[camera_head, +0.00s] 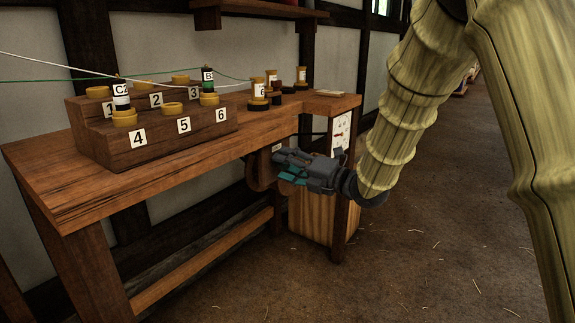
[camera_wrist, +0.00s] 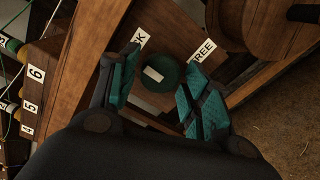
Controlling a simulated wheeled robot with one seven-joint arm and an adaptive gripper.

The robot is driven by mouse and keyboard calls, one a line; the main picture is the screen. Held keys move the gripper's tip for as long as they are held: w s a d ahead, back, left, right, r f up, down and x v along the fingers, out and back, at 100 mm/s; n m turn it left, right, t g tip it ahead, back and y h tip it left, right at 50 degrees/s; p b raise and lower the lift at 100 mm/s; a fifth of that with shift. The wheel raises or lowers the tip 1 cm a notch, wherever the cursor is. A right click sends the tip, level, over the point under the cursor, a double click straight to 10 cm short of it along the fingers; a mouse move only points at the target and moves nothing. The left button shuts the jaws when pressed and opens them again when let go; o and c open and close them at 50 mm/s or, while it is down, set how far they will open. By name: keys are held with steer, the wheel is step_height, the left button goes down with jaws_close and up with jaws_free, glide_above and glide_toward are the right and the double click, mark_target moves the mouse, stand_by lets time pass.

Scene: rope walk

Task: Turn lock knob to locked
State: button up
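The lock knob (camera_wrist: 160,73) is a round dark green disc with a pale rectangular mark on it, seen in the wrist view on a wooden board. A white label ending in "CK" (camera_wrist: 139,38) is at its upper left, and a "FREE" label (camera_wrist: 204,50) is at its upper right. I cannot tell which label the mark points to. My gripper (camera_wrist: 152,92) is open, its teal-padded fingers on either side of the knob; contact cannot be told. In the head view my gripper (camera_head: 287,168) is at the bench's front edge, and I cannot make out the knob there.
The wooden bench (camera_head: 50,178) carries a stepped rack (camera_head: 160,147) with numbered places and several bobbins and cups. White and green cords run to the rack. A round wooden part (camera_wrist: 262,22) is near the knob at the upper right. The floor (camera_head: 440,260) in front is clear apart from straw.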

stand_by(0.3)
steer(key=v, duration=1.2)
steer(key=s+d+f+m+g+h+p, duration=0.1)
steer(key=s+d+f+m+h, duration=0.2)
steer(key=f+m, duration=0.7)
steer(key=s+d+f+m+h, duration=0.2)
steer(key=s+f+m+h, duration=0.2)
steer(key=f, duration=1.2)
steer(key=s+d+f+m+g+h+p, duration=0.15)
steer(key=s+f+m+h, duration=0.35)
steer(key=f, duration=0.8)
steer(key=s+d+f+m+g+h, duration=0.1)
steer(key=s+d+f+m+g, duration=0.15)
steer(key=s+f+m, duration=0.6)
steer(key=s+d+f+m+g+h, duration=0.1)
steer(key=s+f+g, duration=0.2)
steer(key=s, duration=1)
steer(key=s+d+f+m+g, duration=0.2)
steer(key=s+f+m, duration=0.35)
steer(key=s, duration=0.45)
step_height(320, 180, up, 38)
steer(key=p, duration=3.8)
steer(key=shift+s+d+n+g+h, duration=0.25)
steer(key=shift+d+n+g+h, duration=0.05)
